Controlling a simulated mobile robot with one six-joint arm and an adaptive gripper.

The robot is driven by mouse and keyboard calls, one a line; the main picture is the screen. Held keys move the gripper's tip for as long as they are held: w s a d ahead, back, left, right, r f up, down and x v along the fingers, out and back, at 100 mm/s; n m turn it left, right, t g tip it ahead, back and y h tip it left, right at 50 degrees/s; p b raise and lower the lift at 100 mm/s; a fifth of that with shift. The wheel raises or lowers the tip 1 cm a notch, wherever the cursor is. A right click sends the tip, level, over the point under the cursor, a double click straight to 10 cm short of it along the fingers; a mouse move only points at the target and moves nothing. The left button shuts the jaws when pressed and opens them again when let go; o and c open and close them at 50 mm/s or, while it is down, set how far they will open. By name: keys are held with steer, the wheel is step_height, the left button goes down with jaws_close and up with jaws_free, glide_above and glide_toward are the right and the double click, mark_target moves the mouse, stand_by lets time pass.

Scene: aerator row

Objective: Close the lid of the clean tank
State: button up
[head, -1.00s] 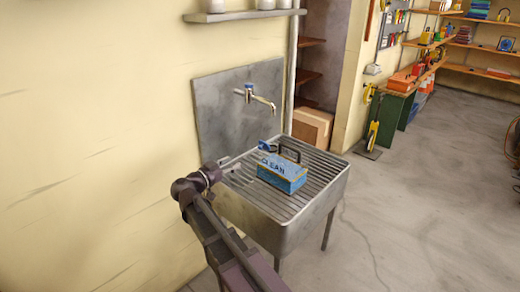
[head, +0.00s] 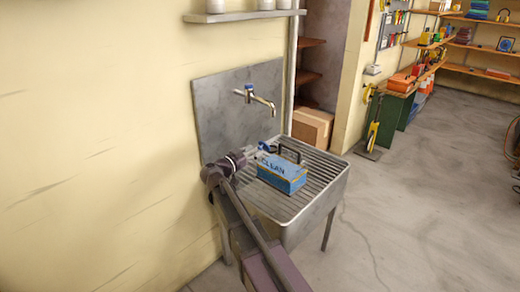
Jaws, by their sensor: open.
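The clean tank (head: 283,177) is a blue box lettered CLEAN, with a dark handle (head: 290,152) on top. It stands on the ribbed top of a grey metal sink. A small blue part (head: 265,146) shows at the tank's upper left end; it looks like the raised lid, but it is too small to be certain. My gripper (head: 253,154) is open, at the left end of the tank, close to this blue part. I cannot tell whether they touch. The fingertips are small and partly blend with the sink behind.
A tap (head: 260,99) sticks out from the grey back panel (head: 215,110) above the sink (head: 318,208). A cardboard box (head: 312,128) stands behind it. A shelf (head: 240,15) with white jars is on the wall above.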

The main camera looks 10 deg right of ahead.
mark_target(259, 148)
steer(key=shift+x, duration=1.45)
jaws_close()
steer(key=shift+d, duration=0.25)
steer(key=shift+a, duration=0.15)
